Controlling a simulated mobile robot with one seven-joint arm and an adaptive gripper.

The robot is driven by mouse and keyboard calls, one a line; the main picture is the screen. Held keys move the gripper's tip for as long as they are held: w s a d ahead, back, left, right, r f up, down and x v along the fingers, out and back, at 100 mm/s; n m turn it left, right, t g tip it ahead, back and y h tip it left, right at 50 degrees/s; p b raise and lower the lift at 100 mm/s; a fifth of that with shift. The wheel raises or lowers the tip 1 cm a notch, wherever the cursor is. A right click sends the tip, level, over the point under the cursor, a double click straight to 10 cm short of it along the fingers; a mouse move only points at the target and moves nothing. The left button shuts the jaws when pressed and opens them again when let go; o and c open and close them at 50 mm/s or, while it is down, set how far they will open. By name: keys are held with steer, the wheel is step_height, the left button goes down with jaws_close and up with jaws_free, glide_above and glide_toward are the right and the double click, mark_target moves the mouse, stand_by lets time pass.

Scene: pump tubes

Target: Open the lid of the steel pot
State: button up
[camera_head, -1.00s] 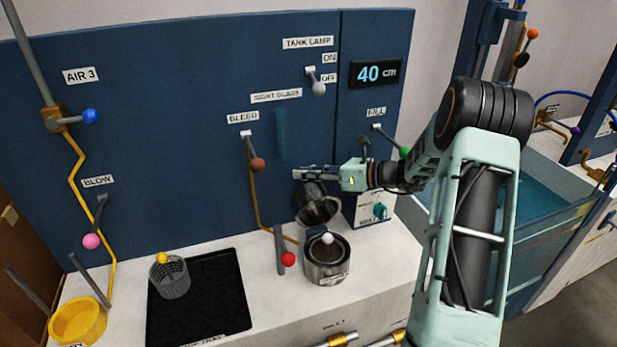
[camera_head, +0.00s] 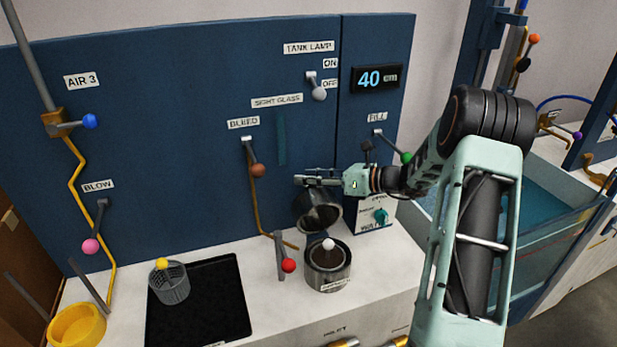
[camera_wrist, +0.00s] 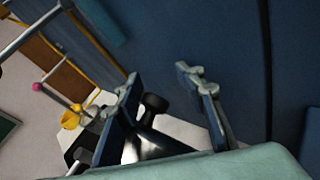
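The steel pot (camera_head: 328,281) stands on the white counter, with a dark interior and a white ball showing at its mouth. A grey metal piece, seemingly its lid (camera_head: 322,217), stands raised and steeply tilted behind the pot mouth. My gripper (camera_head: 300,181) is just above and behind this lid, in front of the blue panel. In the wrist view my gripper (camera_wrist: 157,76) is open, its two fingers apart, with the lid's black knob (camera_wrist: 155,103) between or just beyond them. Contact cannot be told. The lid's shiny outer side (camera_wrist: 148,140) shows below the knob.
A red-knobbed lever (camera_head: 288,265) stands close left of the pot. A brown-knobbed bleed lever (camera_head: 257,170) and green-knobbed fill lever (camera_head: 406,157) stick out nearby. A mesh basket (camera_head: 171,285) sits on the black plate (camera_head: 205,315).

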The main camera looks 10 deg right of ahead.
steer(key=f, duration=0.1)
steer(key=s+f, duration=0.1)
steer(key=shift+s+f, duration=0.1)
steer(key=shift+f, duration=0.2)
steer(key=s+d+r, duration=0.1)
steer(key=d, duration=0.1)
steer(key=s+d+r, duration=0.1)
steer(key=r, duration=0.1)
steer(key=shift+d+r, duration=0.1)
steer(key=shift+d, duration=0.3)
steer(key=f+v, duration=0.2)
steer(key=v, duration=0.9)
steer(key=shift+s+d, duration=0.35)
steer(key=shift+d, duration=0.25)
